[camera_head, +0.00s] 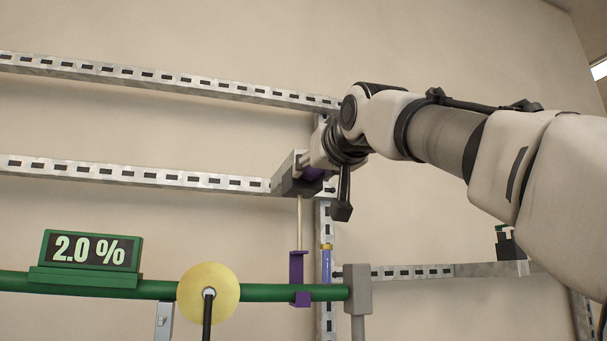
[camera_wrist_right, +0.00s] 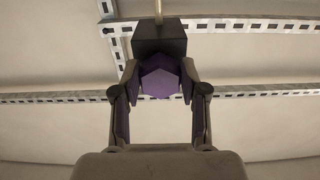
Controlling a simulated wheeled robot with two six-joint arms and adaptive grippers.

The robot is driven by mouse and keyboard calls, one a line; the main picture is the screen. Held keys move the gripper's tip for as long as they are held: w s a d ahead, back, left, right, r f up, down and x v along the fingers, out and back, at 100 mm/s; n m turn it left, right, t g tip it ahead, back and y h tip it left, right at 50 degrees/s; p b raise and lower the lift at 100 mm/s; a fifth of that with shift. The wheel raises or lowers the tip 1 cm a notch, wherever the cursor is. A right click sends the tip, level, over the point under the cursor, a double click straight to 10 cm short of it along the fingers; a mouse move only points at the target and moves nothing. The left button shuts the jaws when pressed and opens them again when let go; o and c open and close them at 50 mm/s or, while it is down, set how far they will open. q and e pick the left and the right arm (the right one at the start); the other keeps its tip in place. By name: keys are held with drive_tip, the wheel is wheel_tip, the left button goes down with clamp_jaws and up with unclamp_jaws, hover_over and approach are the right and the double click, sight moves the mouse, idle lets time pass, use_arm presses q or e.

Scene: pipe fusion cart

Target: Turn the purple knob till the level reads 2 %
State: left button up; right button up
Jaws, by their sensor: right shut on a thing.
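The purple knob (camera_wrist_right: 160,82) sits on the dark end of a box in the right wrist view, between the two fingers. My right gripper (camera_wrist_right: 160,88) is shut on it, one finger on each side. In the head view the knob (camera_head: 313,174) is mostly hidden behind my right gripper, beside the grey box (camera_head: 292,176) on the wall rail. The display (camera_head: 86,250) on the green pipe reads 2.0 %. My left gripper is not in view.
Below the box hang a thin rod and a purple bracket (camera_head: 297,275) by the green pipe (camera_head: 250,292). A blue tube with a yellow cap (camera_head: 326,264) stands beside it. A yellow disc (camera_head: 209,292) is on the pipe. Slotted rails (camera_head: 160,177) cross the wall.

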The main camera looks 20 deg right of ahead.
drive_tip(key=shift+n, duration=0.4)
